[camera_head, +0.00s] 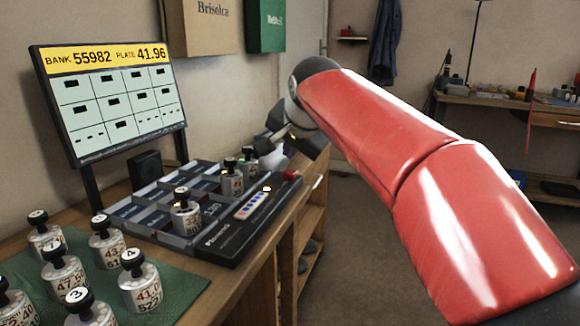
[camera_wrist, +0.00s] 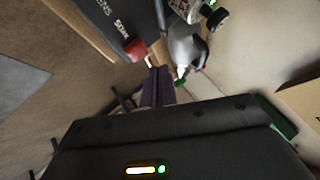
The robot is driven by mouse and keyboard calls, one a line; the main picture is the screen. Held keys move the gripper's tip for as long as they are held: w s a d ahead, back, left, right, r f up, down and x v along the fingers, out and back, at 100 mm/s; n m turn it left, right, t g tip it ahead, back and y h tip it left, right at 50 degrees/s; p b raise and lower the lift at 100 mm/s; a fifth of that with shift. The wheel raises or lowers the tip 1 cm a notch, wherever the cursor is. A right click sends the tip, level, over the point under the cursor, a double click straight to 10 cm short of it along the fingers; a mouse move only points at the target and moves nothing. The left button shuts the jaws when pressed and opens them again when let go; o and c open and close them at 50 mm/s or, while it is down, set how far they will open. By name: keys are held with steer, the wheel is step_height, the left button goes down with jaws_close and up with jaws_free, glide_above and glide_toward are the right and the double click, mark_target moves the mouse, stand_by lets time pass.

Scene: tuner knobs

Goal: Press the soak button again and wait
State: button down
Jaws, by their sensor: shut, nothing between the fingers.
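The soak button is a red knob (camera_head: 292,175) at the right end of the dark console (camera_head: 240,228) in the head view. In the wrist view the red button (camera_wrist: 136,49) stands beside the "SOAK" lettering on the console's end. My gripper (camera_wrist: 157,70) is shut and empty, its dark fingers pointing toward the console end. In the wrist view the fingertips show just below and right of the button, with a small gap in the picture. In the head view my gripper (camera_head: 283,133) is above and behind the button; its fingertips are hard to make out.
A display board (camera_head: 110,100) reads BANK 55982 and PLATE 41.96. A pale bottle (camera_wrist: 185,50) is close beside the fingers. Open floor lies right of the bench.

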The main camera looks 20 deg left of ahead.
mark_target(291, 174)
steer(key=shift+r+p, duration=1.35)
steer(key=shift+r, duration=0.45)
